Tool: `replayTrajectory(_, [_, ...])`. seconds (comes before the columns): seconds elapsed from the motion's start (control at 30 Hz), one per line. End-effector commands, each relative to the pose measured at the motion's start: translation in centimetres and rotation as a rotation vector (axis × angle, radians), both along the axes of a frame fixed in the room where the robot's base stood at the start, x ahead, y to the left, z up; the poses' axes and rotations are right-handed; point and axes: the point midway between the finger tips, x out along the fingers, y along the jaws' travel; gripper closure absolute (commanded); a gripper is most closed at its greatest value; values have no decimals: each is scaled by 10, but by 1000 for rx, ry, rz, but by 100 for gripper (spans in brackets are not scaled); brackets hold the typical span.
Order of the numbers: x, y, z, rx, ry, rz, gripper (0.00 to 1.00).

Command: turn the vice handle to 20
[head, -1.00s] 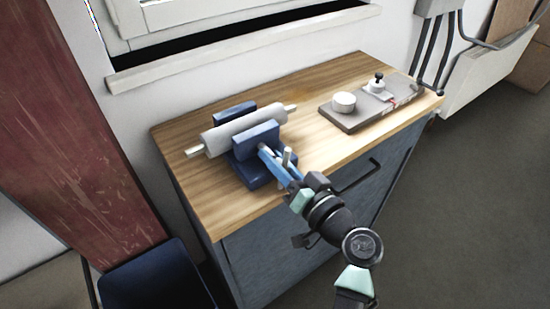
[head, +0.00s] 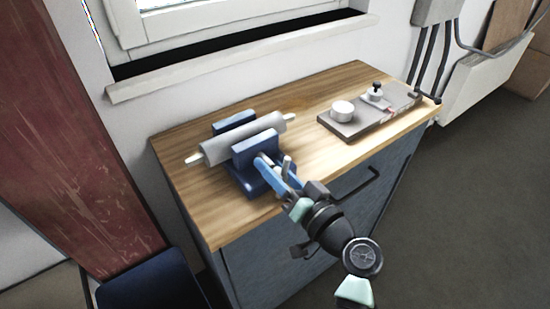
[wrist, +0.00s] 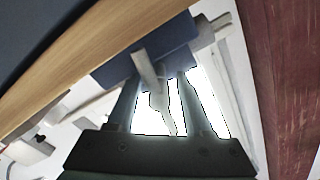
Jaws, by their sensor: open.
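The blue vice (head: 256,160) stands near the front left of the wooden bench top, with a grey roller (head: 243,138) held between its jaws. Its pale grey bar handle (head: 287,165) sticks up at the front, beside my fingers. My gripper (head: 270,170) is at the vice's front side, its blue fingers pointing at the vice. In the wrist view, my gripper (wrist: 160,82) is open, and the handle (wrist: 147,68) shows in the gap between the fingers, tilted. I cannot tell whether either finger touches it. No scale or number is readable.
A grey board (head: 368,118) with a white round pot and a small knobbed item lies at the bench's right. The cabinet's dark pull handle (head: 357,180) juts out right of my gripper. A dark blue chair (head: 150,280) stands front left. The bench middle is clear.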

Motion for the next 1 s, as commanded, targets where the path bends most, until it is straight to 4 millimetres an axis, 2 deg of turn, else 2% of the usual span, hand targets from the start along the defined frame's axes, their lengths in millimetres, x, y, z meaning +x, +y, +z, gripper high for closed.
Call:
replayTrajectory(0.43, [1, -2, -2, -56, -37, -6, 41])
replayTrajectory(1.0, [0, -1, 1, -544, -393, -2, 41])
